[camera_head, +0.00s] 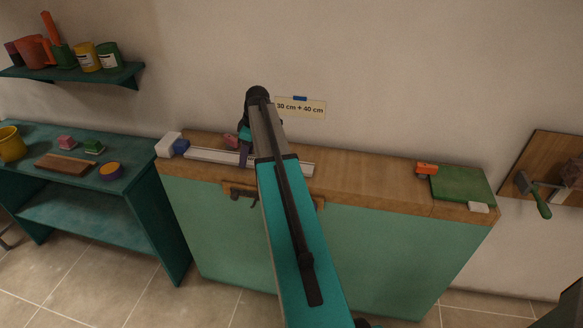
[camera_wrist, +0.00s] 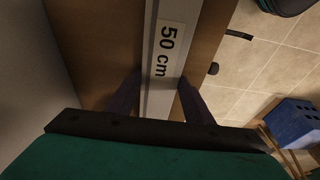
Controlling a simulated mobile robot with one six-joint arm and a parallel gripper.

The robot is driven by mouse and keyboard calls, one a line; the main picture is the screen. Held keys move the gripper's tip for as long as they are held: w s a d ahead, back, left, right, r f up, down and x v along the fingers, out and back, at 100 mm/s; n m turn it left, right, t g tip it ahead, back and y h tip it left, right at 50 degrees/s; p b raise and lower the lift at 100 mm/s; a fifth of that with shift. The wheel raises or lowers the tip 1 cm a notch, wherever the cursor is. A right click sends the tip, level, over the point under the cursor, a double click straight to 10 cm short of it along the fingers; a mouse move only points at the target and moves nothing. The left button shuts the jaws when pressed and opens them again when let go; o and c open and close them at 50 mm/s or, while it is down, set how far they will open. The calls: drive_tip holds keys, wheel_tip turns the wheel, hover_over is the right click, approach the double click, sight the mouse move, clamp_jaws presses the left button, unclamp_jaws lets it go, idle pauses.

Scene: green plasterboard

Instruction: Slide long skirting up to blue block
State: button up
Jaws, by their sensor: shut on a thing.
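The long white skirting (camera_head: 209,156) lies flat along the wooden worktop, and its label reads "50 cm" in the wrist view (camera_wrist: 158,88). The blue block (camera_head: 181,146) sits at the skirting's left end, beside a white block (camera_head: 168,145). The two are very close; I cannot tell whether skirting and blue block touch. My gripper (camera_head: 244,156) is over the skirting's middle, partly hidden by my arm. In the wrist view its dark fingers (camera_wrist: 157,98) are on both sides of the skirting, shut on it.
A small pinkish thing (camera_head: 231,140) lies behind the skirting. A wall sign (camera_head: 300,108) reads "30 cm + 40 cm". At the worktop's right are an orange tool (camera_head: 427,168), a green board (camera_head: 461,184) and a white piece (camera_head: 478,208). The worktop between is clear.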

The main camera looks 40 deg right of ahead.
idle(0.5)
drive_tip(key=o, duration=1.4)
drive_tip(key=shift+s, duration=0.1)
drive_tip(key=shift+r, duration=0.1)
drive_tip(key=shift+b+v, duration=1.65)
drive_tip(key=shift+v, duration=5.15)
drive_tip(key=shift+s+d, duration=0.15)
